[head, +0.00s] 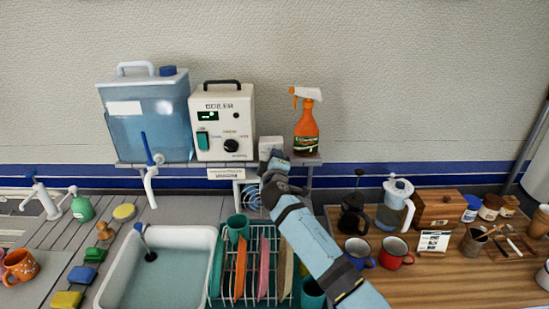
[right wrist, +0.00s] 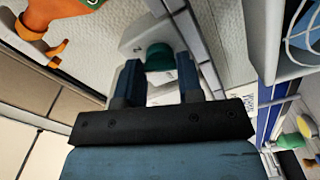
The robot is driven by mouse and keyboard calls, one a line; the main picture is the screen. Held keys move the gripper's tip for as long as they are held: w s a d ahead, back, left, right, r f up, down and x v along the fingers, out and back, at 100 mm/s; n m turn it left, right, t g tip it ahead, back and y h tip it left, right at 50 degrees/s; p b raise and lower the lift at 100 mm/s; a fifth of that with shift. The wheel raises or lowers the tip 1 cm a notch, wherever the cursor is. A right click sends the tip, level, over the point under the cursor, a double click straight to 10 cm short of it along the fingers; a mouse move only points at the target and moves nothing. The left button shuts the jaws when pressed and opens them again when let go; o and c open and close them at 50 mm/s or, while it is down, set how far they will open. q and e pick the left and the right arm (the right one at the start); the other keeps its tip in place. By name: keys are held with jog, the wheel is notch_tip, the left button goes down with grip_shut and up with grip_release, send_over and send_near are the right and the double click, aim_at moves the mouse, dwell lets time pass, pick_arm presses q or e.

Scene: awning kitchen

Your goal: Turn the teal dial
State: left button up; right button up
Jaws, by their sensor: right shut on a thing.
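The teal dial (right wrist: 159,57) shows in the right wrist view, on the front of a small white box (right wrist: 135,38). My right gripper (right wrist: 160,72) has one finger on each side of the dial and is shut on it. In the head view my right gripper (head: 276,158) reaches up to the white box (head: 270,143) beside the boiler, and the dial is hidden there behind it. The dial's turn angle cannot be read. My left gripper is not in view.
The boiler (head: 222,122) and a blue water tank (head: 149,117) stand left of the box, and an orange spray bottle (head: 306,125) stands to its right. Below are a dish rack (head: 250,268), a sink (head: 158,270) and a wooden counter (head: 440,280) with mugs and jars.

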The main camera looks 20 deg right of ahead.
jog(key=n+p, duration=0.8)
jog(key=n, duration=0.8)
jog(key=shift+f+p, duration=0.1)
jog(key=shift+p, duration=0.2)
jog(key=shift+n, duration=0.3)
jog(key=o, duration=0.9)
jog(key=shift+o, duration=0.2)
